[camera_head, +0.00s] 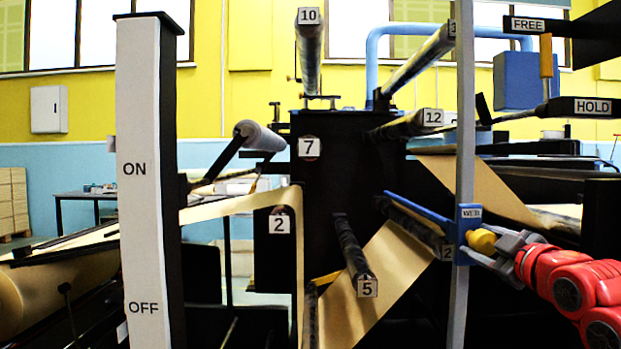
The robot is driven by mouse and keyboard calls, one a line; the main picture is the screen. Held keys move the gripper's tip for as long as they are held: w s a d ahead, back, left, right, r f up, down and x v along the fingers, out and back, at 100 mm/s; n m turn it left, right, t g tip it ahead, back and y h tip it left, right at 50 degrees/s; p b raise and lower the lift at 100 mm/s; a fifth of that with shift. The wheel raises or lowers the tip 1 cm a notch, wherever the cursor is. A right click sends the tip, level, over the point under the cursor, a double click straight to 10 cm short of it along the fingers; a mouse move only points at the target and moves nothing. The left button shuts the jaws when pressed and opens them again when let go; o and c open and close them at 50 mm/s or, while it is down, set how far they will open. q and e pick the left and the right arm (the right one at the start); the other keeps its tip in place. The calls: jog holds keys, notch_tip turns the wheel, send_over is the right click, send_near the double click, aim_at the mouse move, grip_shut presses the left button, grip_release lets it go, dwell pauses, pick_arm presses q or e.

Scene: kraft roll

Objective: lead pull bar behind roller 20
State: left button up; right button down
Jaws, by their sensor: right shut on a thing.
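The pull bar is a blue bar (418,208) with a WEB plate (471,212) and a yellow knob (482,241) at its right end. My right gripper (490,243) is shut on the yellow knob, with its red arm coming in from the lower right. The brown kraft web (385,280) hangs near the bar and slopes down to the lower left. A dark roller (420,228) lies just below the bar; its label (447,253) shows a 2, and the rest is hidden by a grey post. I cannot tell whether bar and roller touch. My left gripper is not in view.
The grey upright post (463,110) stands close to the knob. A white ON/OFF post (148,220) stands at left. FREE (529,24) and HOLD (590,106) signs are at upper right.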

jog(key=s+a+r+p, duration=0.1)
jog(key=a+r+p, duration=0.3)
jog(key=a, duration=0.7)
jog(key=a+r+p, duration=0.3)
jog(key=a+p, duration=0.6)
jog(key=a, duration=0.2)
jog(key=s+a+r+p, duration=0.1)
jog(key=a+r+p, duration=0.3)
jog(key=a+p, duration=0.3)
jog(key=a, duration=0.4)
jog(key=shift+s+a+r, duration=0.15)
jog(key=shift+s+r, duration=0.15)
jog(key=shift+r, duration=0.05)
jog(key=shift+r+p, duration=0.1)
jog(key=shift+p, duration=0.3)
